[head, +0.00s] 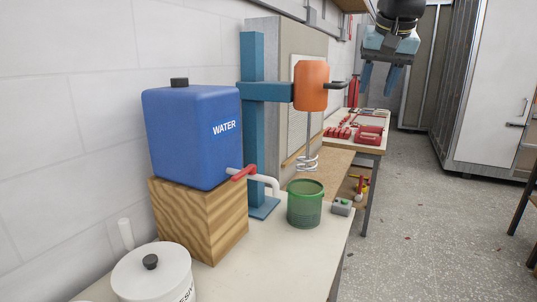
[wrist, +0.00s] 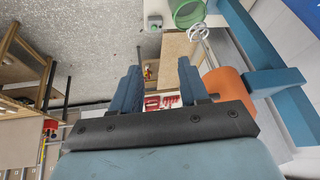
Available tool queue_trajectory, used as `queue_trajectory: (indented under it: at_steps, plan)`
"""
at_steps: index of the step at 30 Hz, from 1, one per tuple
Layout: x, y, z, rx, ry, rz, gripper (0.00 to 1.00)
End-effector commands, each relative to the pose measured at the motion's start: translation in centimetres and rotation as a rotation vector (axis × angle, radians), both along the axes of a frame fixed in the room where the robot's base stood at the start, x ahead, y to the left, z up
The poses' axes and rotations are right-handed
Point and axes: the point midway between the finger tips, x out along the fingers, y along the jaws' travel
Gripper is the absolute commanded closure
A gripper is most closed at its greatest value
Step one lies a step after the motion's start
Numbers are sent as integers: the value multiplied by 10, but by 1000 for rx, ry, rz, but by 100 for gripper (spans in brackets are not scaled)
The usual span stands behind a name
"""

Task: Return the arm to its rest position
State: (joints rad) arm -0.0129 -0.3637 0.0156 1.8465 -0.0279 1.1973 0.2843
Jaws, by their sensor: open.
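My gripper (head: 380,76) hangs at the upper right of the head view, fingers pointing down, clear of the bench. Its two blue fingers are apart with nothing between them. In the wrist view my gripper (wrist: 158,92) shows both fingers spread, with the floor and a far bench behind them. My arm is raised in the air over the aisle side, and most of its links are out of the picture.
The bench holds a blue water tank (head: 195,135) on a wooden block (head: 205,215), an orange mixer (head: 311,86) on a blue stand (head: 252,105), a green bucket (head: 304,205) and a white lidded pot (head: 150,272). The floor (head: 420,230) at right is open.

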Motion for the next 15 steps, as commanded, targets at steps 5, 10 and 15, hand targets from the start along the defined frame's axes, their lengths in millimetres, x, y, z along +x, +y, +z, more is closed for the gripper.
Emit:
queue_trajectory:
  at_steps: [5, 10, 15]
  plan:
    - [-55, -3, -60, -30, -7, 74, 56]
    - [-104, -6, -121, -61, -17, 144, 56]
    - [-141, -7, -173, -84, -23, 198, 56]
